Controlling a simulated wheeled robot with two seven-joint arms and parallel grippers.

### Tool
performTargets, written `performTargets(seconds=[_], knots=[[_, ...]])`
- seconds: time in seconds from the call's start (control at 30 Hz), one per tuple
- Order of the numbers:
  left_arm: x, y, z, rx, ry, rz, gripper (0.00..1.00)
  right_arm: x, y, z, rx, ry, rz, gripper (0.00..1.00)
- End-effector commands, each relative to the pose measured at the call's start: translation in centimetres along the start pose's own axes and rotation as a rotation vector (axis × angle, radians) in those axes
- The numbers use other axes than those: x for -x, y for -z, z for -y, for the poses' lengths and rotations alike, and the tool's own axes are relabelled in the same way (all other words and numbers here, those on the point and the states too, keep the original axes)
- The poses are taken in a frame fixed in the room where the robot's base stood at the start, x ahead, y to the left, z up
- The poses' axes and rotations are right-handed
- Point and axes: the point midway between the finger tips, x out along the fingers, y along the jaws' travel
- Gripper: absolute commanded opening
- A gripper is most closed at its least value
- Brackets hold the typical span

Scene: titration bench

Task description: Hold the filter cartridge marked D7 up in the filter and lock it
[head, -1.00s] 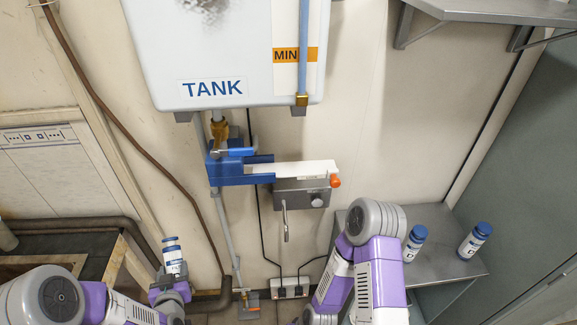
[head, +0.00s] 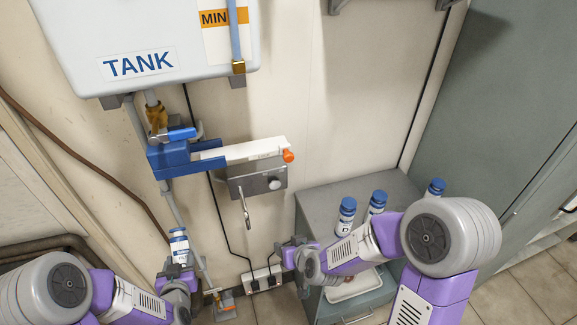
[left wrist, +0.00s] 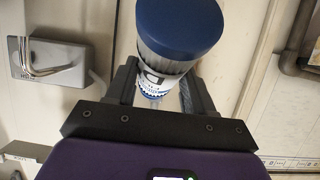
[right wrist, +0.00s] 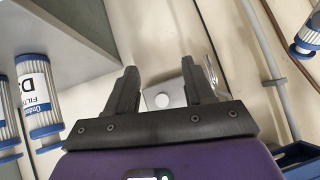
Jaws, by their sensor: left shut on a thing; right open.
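My left gripper (head: 178,268) is shut on a filter cartridge (head: 179,247) with a blue cap and white label, held roughly upright below and left of the filter. The left wrist view shows this cartridge (left wrist: 178,30) between the fingers; a large D reads on its label, the rest is hidden. The blue filter head (head: 172,156) hangs under the tank, with a white bar (head: 255,150) ending in an orange tip (head: 288,156) at its right. My right gripper (head: 292,247) is open and empty, below the bar; its fingers (right wrist: 160,85) also show apart in the right wrist view.
Several cartridges, including one marked D (right wrist: 38,95), stand on the grey cabinet (head: 318,200) at right. Sockets (head: 262,280) and cables run below. The tank (head: 140,35) is above.

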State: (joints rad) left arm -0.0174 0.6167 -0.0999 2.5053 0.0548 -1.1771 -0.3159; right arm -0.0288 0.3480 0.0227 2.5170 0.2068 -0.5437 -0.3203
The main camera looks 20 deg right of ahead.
Motion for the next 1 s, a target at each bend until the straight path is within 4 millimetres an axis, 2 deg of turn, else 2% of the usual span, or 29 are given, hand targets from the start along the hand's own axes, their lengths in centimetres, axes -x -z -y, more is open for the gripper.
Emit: performTargets(seconds=[0.03,0.2,0.33,0.5,0.6,0.7,1.0], knots=[[-0.4,-0.9,0.0,0.000,0.000,-0.002,0.10,1.0,2.5,0.2,0.030,-0.005,-0.095,0.53],[-1.1,-2.6,0.0,0.000,0.000,-0.002,0.10,6.3,9.4,0.9,0.107,-0.037,-0.369,0.53],[-1.6,-3.7,0.0,0.000,0.000,-0.002,0.10,10.8,13.0,1.2,0.141,-0.063,-0.545,0.53],[-1.9,-4.5,0.0,0.000,0.000,-0.002,0.10,15.2,15.4,1.2,0.154,-0.091,-0.691,0.53],[-2.0,-4.6,0.0,0.000,0.000,-0.002,0.10,16.6,16.0,1.2,0.158,-0.100,-0.732,0.53],[-1.9,-4.4,0.0,0.000,0.000,-0.002,0.10,17.0,16.4,1.1,0.158,-0.105,-0.745,0.53],[-0.6,-1.4,0.0,0.000,0.000,-0.003,0.10,15.9,17.9,1.1,0.159,-0.112,-0.738,0.53]])
